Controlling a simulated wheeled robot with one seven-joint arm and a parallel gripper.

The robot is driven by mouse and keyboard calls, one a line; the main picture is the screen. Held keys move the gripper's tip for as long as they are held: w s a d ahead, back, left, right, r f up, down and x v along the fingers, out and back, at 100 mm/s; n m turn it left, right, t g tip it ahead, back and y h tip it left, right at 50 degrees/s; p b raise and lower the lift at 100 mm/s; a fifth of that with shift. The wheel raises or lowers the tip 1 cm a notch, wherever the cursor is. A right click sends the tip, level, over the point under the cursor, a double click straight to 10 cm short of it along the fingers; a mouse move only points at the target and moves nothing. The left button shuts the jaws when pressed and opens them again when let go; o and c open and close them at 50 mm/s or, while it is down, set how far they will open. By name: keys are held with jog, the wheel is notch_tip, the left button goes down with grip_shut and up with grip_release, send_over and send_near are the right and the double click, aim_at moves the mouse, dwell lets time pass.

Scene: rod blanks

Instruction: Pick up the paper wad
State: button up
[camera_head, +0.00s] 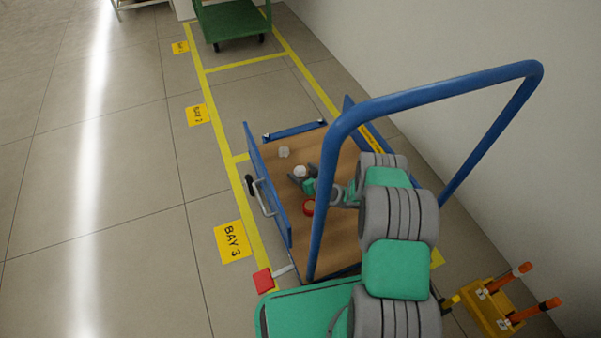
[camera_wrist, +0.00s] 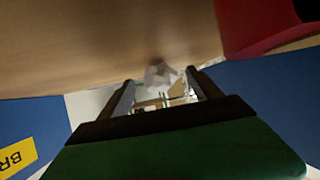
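In the head view a white wad (camera_head: 300,171) is on the brown deck of the blue cart (camera_head: 327,236), at my fingertips. In the wrist view the pale crumpled wad (camera_wrist: 160,75) shows between and just beyond the two fingertips, with a gap on each side. My gripper (camera_head: 304,175) is open and low over the deck; its fingers also show apart in the wrist view (camera_wrist: 161,84). A second small greyish-white lump (camera_head: 284,152) lies on the deck, slightly farther back and left. I cannot tell its material.
A red round object (camera_head: 308,207) lies on the deck near my gripper; red also fills the wrist view's upper right. The cart's blue side panel (camera_head: 267,185) stands left, and its tall blue handle (camera_head: 440,95) arches over my arm. A green cart (camera_head: 230,20) stands behind.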

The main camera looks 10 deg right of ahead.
jog(key=c, duration=1.3)
jog(key=shift+r, duration=0.1)
jog(key=shift+c, duration=0.2)
